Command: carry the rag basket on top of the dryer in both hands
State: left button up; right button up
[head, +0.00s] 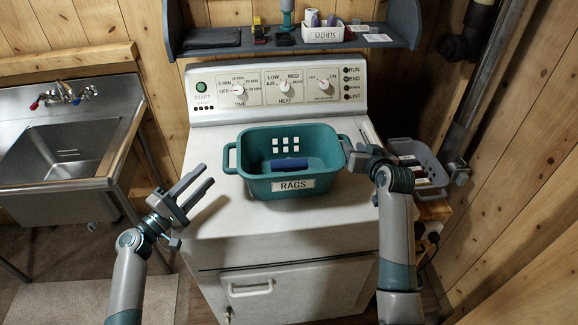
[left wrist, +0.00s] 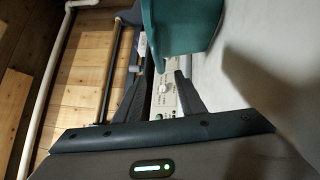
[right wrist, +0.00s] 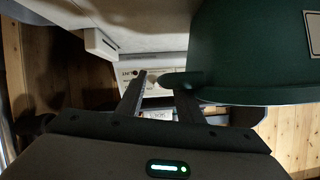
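The teal rag basket (head: 255,183), labelled RAGS, stands upright on the white dryer (head: 225,217), with a rolled blue cloth (head: 289,164) inside. My left gripper (head: 207,177) is open and empty, left of and nearer than the basket's left handle (head: 228,157), apart from it. In the left wrist view the basket (left wrist: 185,25) lies beyond the open fingers (left wrist: 158,92). My right gripper (head: 351,153) is at the basket's right handle. In the right wrist view its fingers (right wrist: 158,95) are spread, with the handle (right wrist: 174,80) by the right-hand finger; whether they touch is unclear.
The dryer's control panel (head: 220,90) rises behind the basket, below a grey shelf (head: 215,53) with a SACHETS box (head: 322,35). A metal sink (head: 60,150) stands at left. A grey basket of items (head: 433,165) and a wood wall close the right side. The dryer's front top is clear.

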jog(key=v, duration=1.1)
pick_arm(q)
jog(key=shift+s, duration=0.15)
pick_arm(e)
jog(key=shift+f, duration=0.1)
